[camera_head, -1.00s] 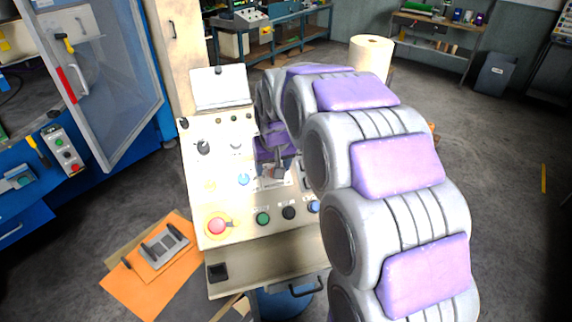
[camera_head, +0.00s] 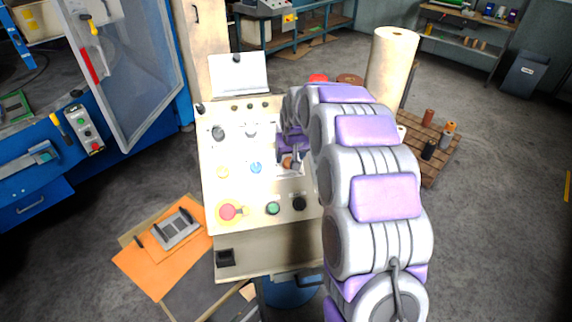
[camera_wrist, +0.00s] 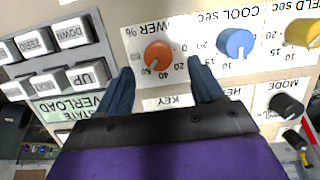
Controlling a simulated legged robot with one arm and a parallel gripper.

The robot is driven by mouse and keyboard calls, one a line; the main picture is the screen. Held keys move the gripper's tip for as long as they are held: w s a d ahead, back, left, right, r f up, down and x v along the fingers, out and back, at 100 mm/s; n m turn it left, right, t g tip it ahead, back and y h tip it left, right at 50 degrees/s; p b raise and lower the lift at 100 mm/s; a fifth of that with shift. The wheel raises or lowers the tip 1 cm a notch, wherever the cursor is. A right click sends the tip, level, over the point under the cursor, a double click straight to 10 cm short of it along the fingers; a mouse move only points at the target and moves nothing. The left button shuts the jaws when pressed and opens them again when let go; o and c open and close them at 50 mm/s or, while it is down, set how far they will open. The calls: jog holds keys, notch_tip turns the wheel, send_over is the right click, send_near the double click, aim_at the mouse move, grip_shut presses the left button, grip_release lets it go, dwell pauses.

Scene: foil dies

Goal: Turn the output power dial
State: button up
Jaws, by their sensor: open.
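The output power dial (camera_wrist: 158,55) is an orange knob beside a partly cut-off "OWER %" label and a printed scale, upside down in the wrist view. My gripper (camera_wrist: 160,67) is open, with one dark finger to each side below the dial in the picture. The dial lies between the lines of the fingertips; contact cannot be made out. In the head view, my gripper (camera_head: 291,157) is over the right part of the cream control panel (camera_head: 237,185), partly hidden by my arm.
A blue knob (camera_wrist: 236,43), a yellow knob (camera_wrist: 304,32) and a black mode knob (camera_wrist: 286,106) are close by. Grey push buttons (camera_wrist: 60,60) stand at left. A red mushroom button (camera_head: 228,212) is at the panel's front left. A blue machine with an open door (camera_head: 118,75) stands left.

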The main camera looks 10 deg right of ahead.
aim_at(289, 162)
jog(key=f, duration=0.1)
jog(key=d+f, duration=0.1)
jog(key=w+f, duration=0.1)
jog(key=shift+d+f, duration=0.1)
jog(key=shift+d, duration=0.25)
jog(key=shift+f, duration=0.35)
jog(key=shift+s+a+f, duration=0.4)
jog(key=shift+a+f, duration=0.15)
jog(key=shift+w+a+f, duration=0.3)
jog(key=shift+w+f, duration=0.15)
jog(key=shift+w, duration=0.05)
jog(key=shift+w+a+f, duration=0.3)
jog(key=shift+w+f, duration=0.15)
jog(key=shift+w, duration=0.05)
jog(key=shift+r, duration=0.2)
jog(key=shift+d, duration=0.2)
jog(key=shift+w+d+r, duration=0.1)
jog(key=shift+w+d, duration=0.1)
jog(key=shift+d, duration=0.2)
jog(key=c, duration=0.3)
jog(key=shift+a, duration=0.25)
jog(key=c, duration=0.6)
jog(key=shift+d, duration=0.1)
jog(key=shift+c, duration=0.8)
